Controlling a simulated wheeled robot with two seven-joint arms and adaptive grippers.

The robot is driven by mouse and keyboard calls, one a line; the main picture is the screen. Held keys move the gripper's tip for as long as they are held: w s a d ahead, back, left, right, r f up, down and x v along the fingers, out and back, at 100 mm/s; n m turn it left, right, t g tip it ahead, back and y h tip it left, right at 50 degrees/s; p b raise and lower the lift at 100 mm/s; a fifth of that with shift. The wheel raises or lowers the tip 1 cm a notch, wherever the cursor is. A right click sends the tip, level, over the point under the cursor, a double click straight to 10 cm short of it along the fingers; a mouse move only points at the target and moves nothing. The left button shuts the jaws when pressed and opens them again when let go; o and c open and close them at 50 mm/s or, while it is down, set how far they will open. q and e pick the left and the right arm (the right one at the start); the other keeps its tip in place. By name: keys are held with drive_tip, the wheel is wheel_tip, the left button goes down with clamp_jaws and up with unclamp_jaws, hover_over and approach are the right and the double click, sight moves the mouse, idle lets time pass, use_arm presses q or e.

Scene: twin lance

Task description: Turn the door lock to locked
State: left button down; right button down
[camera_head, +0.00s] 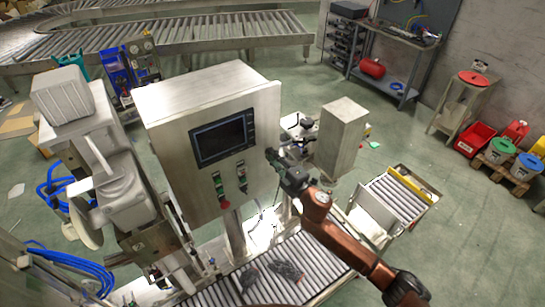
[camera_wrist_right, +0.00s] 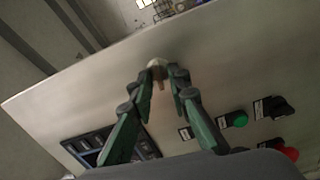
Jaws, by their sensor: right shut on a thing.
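The grey metal cabinet (camera_head: 190,120) stands over the roller conveyor, its door facing me, with a dark screen and buttons. The door lock (camera_wrist_right: 157,65) is a small round light-metal piece near the door edge in the right wrist view, with a short tan part below it. My right gripper (camera_head: 272,157) reaches the right side of the door in the head view. In the wrist view its green fingers (camera_wrist_right: 167,78) close around the lock and partly hide it. How far the lock is turned cannot be made out. My left gripper is not in view.
The dark screen (camera_head: 222,138), a green button (camera_wrist_right: 233,119) and a red button (camera_wrist_right: 285,150) are on the same door. A grey box-shaped post (camera_head: 341,138) stands right of my right gripper. The roller conveyor (camera_head: 315,262) runs below, with dark items on it.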

drive_tip(key=shift+n, duration=0.7)
drive_tip(key=shift+f, duration=0.1)
drive_tip(key=c, duration=2.2)
unclamp_jaws()
drive_tip(key=shift+o, duration=0.2)
drive_tip(key=v, duration=1.2)
